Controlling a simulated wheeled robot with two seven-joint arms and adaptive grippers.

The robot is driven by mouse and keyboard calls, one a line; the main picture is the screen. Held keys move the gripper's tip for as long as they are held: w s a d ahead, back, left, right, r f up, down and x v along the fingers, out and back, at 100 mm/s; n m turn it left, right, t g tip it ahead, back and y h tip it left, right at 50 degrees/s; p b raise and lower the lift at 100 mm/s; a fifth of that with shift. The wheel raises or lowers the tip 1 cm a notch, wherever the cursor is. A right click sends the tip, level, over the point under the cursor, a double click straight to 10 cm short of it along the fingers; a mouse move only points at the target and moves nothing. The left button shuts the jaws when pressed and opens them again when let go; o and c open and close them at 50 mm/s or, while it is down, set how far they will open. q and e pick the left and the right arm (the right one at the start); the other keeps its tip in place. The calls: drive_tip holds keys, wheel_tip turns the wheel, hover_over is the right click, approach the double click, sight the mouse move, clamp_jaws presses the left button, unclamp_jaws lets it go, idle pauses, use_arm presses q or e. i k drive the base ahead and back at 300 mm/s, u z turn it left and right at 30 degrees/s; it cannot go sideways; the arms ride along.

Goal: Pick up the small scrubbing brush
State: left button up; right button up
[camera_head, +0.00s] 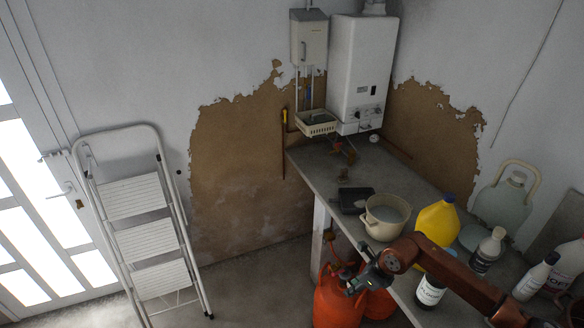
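A small brown object (343,176) on the counter behind the dark tray may be the small scrubbing brush, but it is too small to be sure. My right arm comes in from the lower right. Its dark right gripper (359,284) is in front of the counter's front edge, above the orange gas bottles, well apart from the brown object. Its fingers are small and dark, so I cannot tell whether they are open or shut. I see nothing clearly held in it. My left gripper is not in view.
The grey counter (312,166) holds a dark tray (350,201), a cream pot (385,216), a yellow jug (436,222) and several bottles. An orange gas bottle (336,303) stands below. A stepladder (140,225) leans at left. The floor between is clear.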

sight(343, 178)
drive_tip(key=u, duration=0.6)
drive_tip(key=i, duration=2.65)
drive_tip(key=z, duration=1.25)
drive_tip(key=i, duration=0.55)
drive_tip(key=z, duration=0.4)
